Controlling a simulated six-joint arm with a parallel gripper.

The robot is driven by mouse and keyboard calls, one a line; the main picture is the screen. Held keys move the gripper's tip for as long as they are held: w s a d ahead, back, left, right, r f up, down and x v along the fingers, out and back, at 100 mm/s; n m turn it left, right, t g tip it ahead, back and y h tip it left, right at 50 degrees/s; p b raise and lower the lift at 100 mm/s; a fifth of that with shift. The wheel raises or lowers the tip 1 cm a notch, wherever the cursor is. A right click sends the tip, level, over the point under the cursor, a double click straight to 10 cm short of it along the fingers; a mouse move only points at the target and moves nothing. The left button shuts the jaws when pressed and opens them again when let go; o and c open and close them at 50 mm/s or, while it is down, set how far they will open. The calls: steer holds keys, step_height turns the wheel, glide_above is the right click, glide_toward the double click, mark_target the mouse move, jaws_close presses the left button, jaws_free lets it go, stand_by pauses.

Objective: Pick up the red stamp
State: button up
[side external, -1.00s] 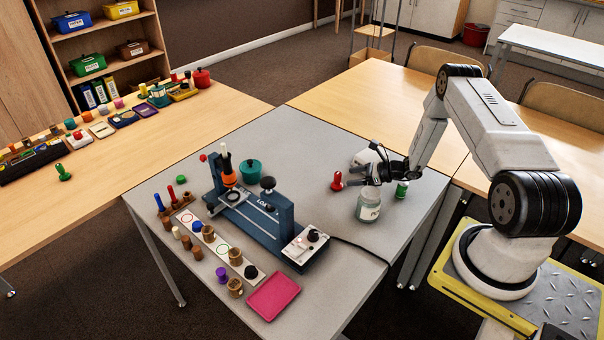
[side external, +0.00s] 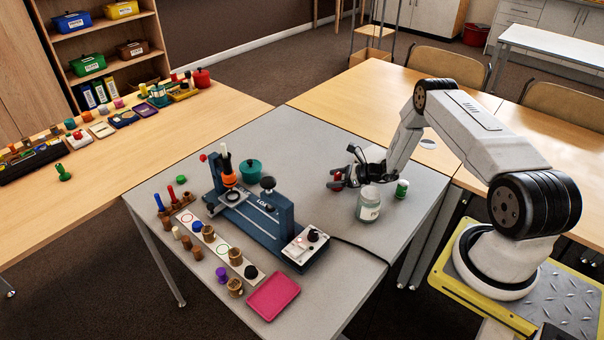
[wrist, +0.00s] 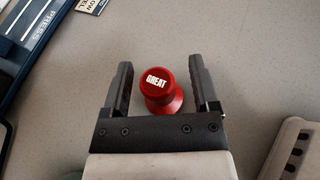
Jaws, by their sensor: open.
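The red stamp (wrist: 160,92) stands on the grey table between the two fingers of my gripper (wrist: 162,88) in the wrist view. Its round top reads "GREAT". My gripper is open, with a finger on each side of the stamp. In the side view my gripper (side external: 342,180) is low over the table, and only a bit of the red stamp (side external: 336,185) shows there, mostly hidden by the fingers.
A pink tray (side external: 273,297) lies at the front edge. Bare table lies between press and gripper.

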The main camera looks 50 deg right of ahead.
steer(key=shift+w+a+f, duration=0.15)
steer(key=shift+w+a, duration=0.05)
steer(key=shift+w, duration=0.15)
jaws_close()
stand_by(0.3)
